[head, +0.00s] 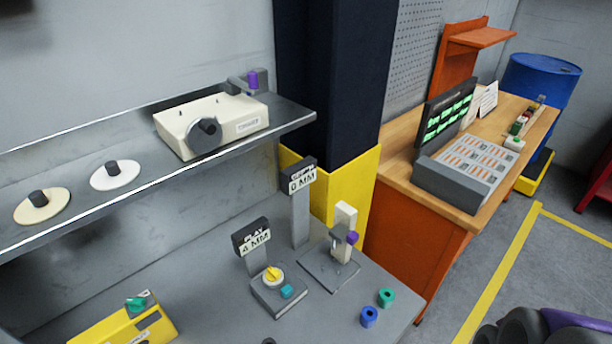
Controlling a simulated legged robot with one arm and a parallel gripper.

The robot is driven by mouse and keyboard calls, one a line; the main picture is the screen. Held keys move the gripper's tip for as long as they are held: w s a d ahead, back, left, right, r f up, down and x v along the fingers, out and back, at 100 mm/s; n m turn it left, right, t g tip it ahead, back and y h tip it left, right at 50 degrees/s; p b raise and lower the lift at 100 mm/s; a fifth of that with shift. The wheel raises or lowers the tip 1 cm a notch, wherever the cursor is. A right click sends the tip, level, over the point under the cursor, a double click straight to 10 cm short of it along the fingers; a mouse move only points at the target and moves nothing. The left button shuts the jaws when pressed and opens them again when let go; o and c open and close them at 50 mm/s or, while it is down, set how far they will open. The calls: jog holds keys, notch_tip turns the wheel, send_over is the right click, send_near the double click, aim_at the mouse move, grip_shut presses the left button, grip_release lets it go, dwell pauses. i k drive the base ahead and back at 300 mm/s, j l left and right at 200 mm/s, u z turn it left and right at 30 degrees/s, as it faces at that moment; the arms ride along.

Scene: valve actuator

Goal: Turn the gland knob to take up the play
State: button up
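A sign reading "PLAY 4 MM" (252,238) stands on a post at the back of a small grey block (277,303) on the grey bench. On that block sit a round yellow knob (273,275) with a raised bar and a teal cube-shaped piece (287,291). To its right, a grey and white fixture (345,222) on a flat plate carries a purple knob (352,238). No readable label tells which knob is the gland knob. My gripper's fingers are not visible; nothing is seen touching either knob.
A second sign (301,180) reads "0 MM". A yellow box (128,326) is at lower left. A shelf (235,143) overhangs behind. Dark rounded parts, probably mine, fill the lower right corner.

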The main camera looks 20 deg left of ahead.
aim_at(273, 274)
jog(key=u, duration=1.4)
